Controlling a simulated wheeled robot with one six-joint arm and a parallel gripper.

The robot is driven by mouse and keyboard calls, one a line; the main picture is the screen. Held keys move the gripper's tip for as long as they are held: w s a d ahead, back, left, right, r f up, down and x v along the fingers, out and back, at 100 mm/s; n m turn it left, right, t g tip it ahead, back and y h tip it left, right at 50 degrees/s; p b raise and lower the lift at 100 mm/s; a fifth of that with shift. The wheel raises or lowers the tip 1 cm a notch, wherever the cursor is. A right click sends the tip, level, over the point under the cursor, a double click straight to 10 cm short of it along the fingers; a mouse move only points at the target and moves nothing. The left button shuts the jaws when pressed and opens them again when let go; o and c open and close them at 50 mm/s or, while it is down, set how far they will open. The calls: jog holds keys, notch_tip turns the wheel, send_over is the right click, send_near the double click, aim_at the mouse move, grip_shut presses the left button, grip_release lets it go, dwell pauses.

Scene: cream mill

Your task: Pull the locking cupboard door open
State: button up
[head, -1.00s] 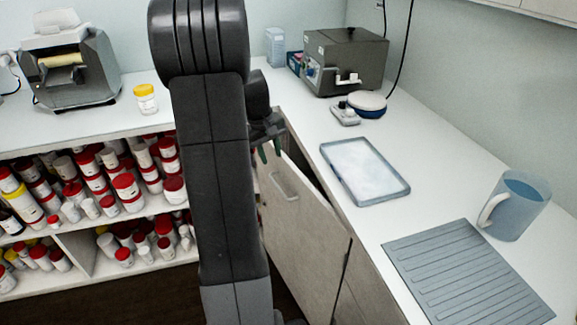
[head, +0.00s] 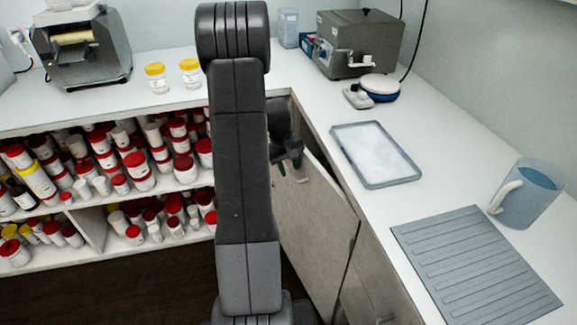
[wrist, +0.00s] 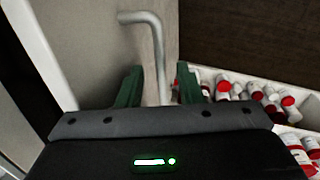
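The cupboard door (head: 318,225) is a pale wood panel below the right counter. It stands ajar, with a dark gap along its top edge. In the wrist view its bent metal handle (wrist: 152,50) runs down between my gripper's (wrist: 157,85) two green fingers. The fingers are apart, with visible space on both sides of the bar. The lower end of the handle is hidden behind the gripper body. In the head view my gripper (head: 290,163) is at the upper part of the door, partly hidden by my arm, and covers most of the handle.
Shelves (head: 150,200) full of red-lidded jars stand left of the door. The right counter holds a tray (head: 376,182), a ribbed mat (head: 475,262), a blue mug (head: 527,195) and a grey machine (head: 358,45). Dark floor shows below the shelves.

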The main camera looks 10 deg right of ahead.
grip_shut()
